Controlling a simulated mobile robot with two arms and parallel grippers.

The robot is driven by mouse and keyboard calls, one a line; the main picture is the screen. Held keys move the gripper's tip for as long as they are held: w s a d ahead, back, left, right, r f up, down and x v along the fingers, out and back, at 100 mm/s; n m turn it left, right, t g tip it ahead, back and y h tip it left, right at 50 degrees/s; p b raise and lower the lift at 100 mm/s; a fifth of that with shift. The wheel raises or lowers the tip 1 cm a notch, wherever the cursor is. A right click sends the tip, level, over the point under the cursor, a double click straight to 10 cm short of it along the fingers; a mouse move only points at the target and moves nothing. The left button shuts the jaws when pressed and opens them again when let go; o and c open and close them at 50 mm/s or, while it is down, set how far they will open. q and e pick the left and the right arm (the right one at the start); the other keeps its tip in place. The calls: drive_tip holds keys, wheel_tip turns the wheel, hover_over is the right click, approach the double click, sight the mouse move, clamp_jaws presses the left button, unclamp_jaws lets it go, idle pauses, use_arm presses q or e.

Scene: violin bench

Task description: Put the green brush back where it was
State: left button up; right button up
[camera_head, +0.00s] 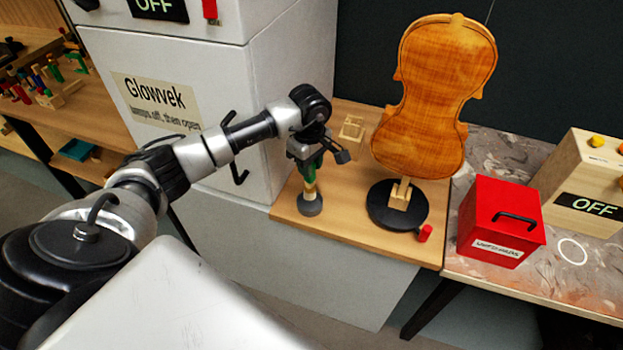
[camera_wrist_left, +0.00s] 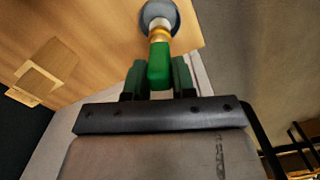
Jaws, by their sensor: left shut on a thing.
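My left gripper (camera_head: 308,165) is shut on the green brush, which hangs upright with its handle up. The green handle (camera_wrist_left: 160,62) sits between the two fingers in the left wrist view, with a gold band (camera_wrist_left: 159,35) beyond it. In the head view the brush's pale lower part (camera_head: 309,189) points down to a round grey piece (camera_head: 310,206) over the front left of the wooden bench (camera_head: 345,225). I cannot tell whether the brush touches the bench. A small open wooden holder (camera_head: 352,129) stands behind and right of the gripper; it also shows in the left wrist view (camera_wrist_left: 38,78).
A violin body (camera_head: 435,95) stands upright on a black round base (camera_head: 383,208). A small red cylinder (camera_head: 425,233) is beside it. A white Glowvek cabinet (camera_head: 195,75) is left.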

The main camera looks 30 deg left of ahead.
use_arm(q)
wheel_tip(320, 180, down, 4)
drive_tip(key=shift+r+p, duration=0.2)
drive_tip(key=shift+p, duration=0.15)
drive_tip(key=shift+f, duration=0.35)
drive_tip(key=o, duration=0.9)
drive_tip(key=shift+o, duration=0.2)
use_arm(e)
drive_tip(key=shift+s+a+r, duration=0.4)
drive_tip(key=shift+a, duration=0.05)
use_arm(q)
drive_tip(key=shift+r, duration=0.35)
wheel_tip(320, 180, up, 11)
drive_tip(key=p, duration=0.6)
drive_tip(key=shift+r+p, duration=0.15)
drive_tip(key=shift+p, duration=0.15)
use_arm(e)
wheel_tip(320, 180, up, 6)
drive_tip(key=shift+d+r, duration=0.15)
drive_tip(key=shift+r, duration=0.1)
